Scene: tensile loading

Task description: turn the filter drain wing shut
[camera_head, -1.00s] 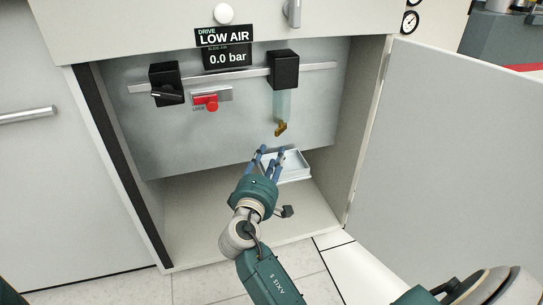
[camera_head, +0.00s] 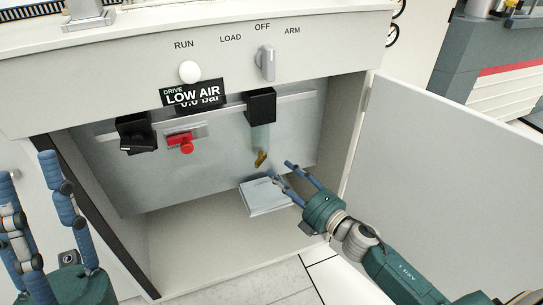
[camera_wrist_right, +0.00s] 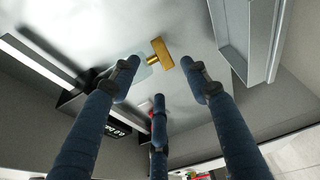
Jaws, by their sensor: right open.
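The brass drain wing (camera_head: 261,159) hangs under the clear bowl (camera_head: 260,137) of the filter (camera_head: 261,104) inside the cabinet. In the right wrist view the wing (camera_wrist_right: 160,52) shows as a brass T just beyond my fingertips. My right gripper (camera_head: 280,169) is open, just right of and slightly below the wing in the head view. Its blue fingers are spread, with a gap to the wing, and hold nothing; they also show in the right wrist view (camera_wrist_right: 159,72). My left gripper (camera_head: 28,165) is open and empty at the left edge of the head view.
A pale tray (camera_head: 268,197) stands below the filter, close to my right fingers. The open door (camera_head: 440,190) bounds the right.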

